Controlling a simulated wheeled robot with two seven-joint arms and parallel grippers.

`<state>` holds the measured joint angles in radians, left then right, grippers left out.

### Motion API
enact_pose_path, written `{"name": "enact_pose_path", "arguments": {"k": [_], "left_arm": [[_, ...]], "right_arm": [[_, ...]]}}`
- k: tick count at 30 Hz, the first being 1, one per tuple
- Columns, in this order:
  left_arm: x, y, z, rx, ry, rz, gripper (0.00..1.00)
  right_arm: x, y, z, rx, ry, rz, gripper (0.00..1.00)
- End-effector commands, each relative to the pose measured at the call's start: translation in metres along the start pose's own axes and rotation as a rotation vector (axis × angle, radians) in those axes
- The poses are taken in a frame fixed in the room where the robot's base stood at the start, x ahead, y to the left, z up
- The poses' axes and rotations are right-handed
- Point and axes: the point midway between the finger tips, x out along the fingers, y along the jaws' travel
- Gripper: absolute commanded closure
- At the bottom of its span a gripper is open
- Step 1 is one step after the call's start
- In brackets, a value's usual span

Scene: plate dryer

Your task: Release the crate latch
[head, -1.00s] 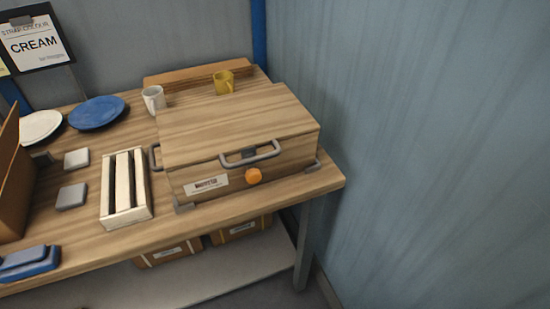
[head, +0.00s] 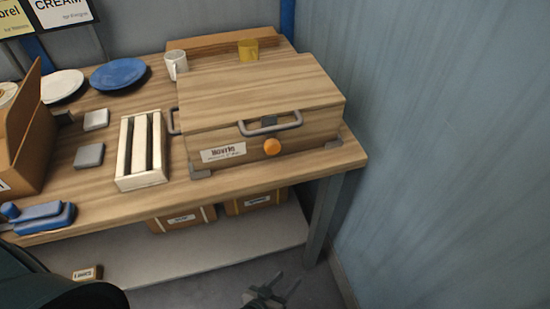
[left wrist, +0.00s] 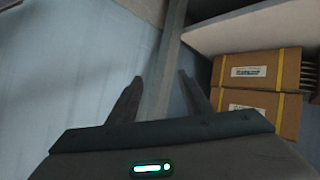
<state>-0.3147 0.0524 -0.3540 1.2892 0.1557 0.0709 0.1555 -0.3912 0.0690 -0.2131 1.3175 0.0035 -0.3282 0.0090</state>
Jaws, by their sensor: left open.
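The wooden crate (head: 230,100) sits shut at the right end of the table, its lid flat. On its front face are a grey metal handle (head: 272,126), a dark grey piece at the lid edge behind the handle (head: 268,121), an orange round knob (head: 272,147) and a white label (head: 223,152). I cannot tell which of these is the latch. My left gripper (head: 272,290) is at the bottom of the head view, well below and in front of the crate. In the left wrist view its two fingers (left wrist: 158,88) are apart with nothing between them. My right gripper is not seen.
A slatted white rack (head: 140,152) stands left of the crate. Blue plate (head: 119,74) lies farther left. A wall (head: 450,150) closes the right side. Boxes (left wrist: 258,73) rest on the lower shelf.

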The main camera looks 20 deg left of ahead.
Motion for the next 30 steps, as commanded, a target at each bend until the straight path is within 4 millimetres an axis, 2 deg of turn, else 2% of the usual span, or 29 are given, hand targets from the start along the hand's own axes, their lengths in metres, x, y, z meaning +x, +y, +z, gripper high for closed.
{"name": "enact_pose_path", "arguments": {"k": [1, 2, 3, 5, 6, 8, 9, 11, 12, 13, 16, 18, 21, 25, 30], "left_arm": [[0.014, 0.029, -0.032, -0.072, 0.106, 0.063, 0.55], [0.017, 0.047, -0.052, -0.125, 0.169, 0.103, 0.55], [0.018, 0.072, -0.083, -0.202, 0.258, 0.164, 0.55], [0.013, 0.109, -0.131, -0.337, 0.394, 0.269, 0.55], [0.003, 0.133, -0.163, -0.439, 0.485, 0.348, 0.55], [-0.018, 0.164, -0.209, -0.604, 0.614, 0.474, 0.55], [-0.036, 0.18, -0.236, -0.717, 0.69, 0.559, 0.55], [-0.066, 0.198, -0.271, -0.893, 0.794, 0.688, 0.55], [-0.087, 0.205, -0.29, -1.015, 0.853, 0.774, 0.55], [-0.103, 0.208, -0.303, -1.109, 0.894, 0.837, 0.55], [-0.153, 0.206, -0.331, -1.425, 1.003, 1.035, 0.55], [-0.18, 0.198, -0.339, -1.638, 1.052, 1.15, 0.55], [-0.206, 0.183, -0.34, -1.907, 1.092, 1.269, 0.55], [-0.223, 0.168, -0.333, -2.155, 1.114, 1.35, 0.55], [-0.23, 0.16, -0.328, -2.295, 1.12, 1.38, 0.55]], "right_arm": [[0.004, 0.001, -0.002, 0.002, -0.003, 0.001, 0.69], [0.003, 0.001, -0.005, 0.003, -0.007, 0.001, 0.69], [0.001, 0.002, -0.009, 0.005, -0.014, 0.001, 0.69], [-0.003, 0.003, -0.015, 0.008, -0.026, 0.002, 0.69], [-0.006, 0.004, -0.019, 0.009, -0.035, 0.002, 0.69], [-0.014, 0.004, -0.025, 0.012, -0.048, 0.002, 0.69], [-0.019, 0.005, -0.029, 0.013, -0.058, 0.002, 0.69], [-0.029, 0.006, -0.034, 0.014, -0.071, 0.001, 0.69], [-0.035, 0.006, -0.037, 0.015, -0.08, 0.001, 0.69], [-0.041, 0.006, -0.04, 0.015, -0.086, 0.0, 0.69], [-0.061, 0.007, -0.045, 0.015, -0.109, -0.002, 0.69], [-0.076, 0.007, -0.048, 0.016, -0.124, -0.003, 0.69], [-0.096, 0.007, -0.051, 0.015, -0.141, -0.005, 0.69], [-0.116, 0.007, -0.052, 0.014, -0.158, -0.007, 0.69], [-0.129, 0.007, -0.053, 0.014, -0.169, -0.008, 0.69]]}}
